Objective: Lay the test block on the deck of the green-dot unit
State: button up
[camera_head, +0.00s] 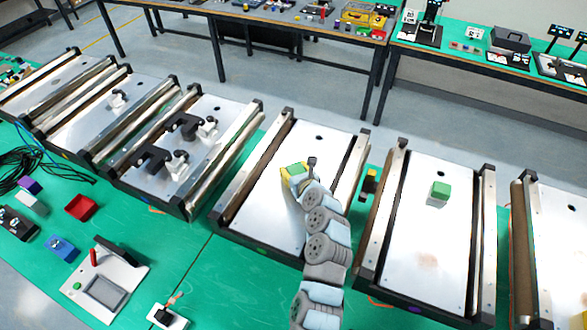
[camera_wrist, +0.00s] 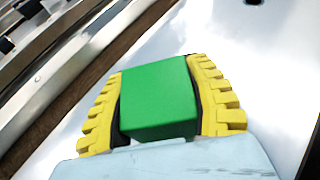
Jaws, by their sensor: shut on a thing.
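My gripper (camera_head: 291,174) has yellow ridged fingers and is shut on a green block (camera_head: 296,168). In the wrist view the green block (camera_wrist: 158,98) sits between both fingers (camera_wrist: 160,105). The gripper is over the silver deck (camera_head: 262,205) of a conveyor unit whose front edge bears a small green dot (camera_head: 262,251). I cannot tell whether the block touches the deck. A second green block (camera_head: 441,190) lies alone on the deck of the unit to the right (camera_head: 428,240), which has a purplish dot on its front edge.
Dark side rails and rollers (camera_head: 248,180) flank the deck. A unit to the left carries black brackets (camera_head: 182,130). A control box (camera_head: 105,280) and a red tray (camera_head: 81,207) lie on the green table.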

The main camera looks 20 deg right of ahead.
dwell(0.3)
jog(key=o, duration=1.2)
jog(key=shift+f, duration=0.1)
jog(key=shift+s+r, duration=0.25)
jog(key=shift+r, duration=0.1)
jog(key=shift+s, duration=0.35)
jog(key=shift+b+v, duration=0.45)
jog(key=shift+v, duration=4.95)
jog(key=shift+r, duration=0.1)
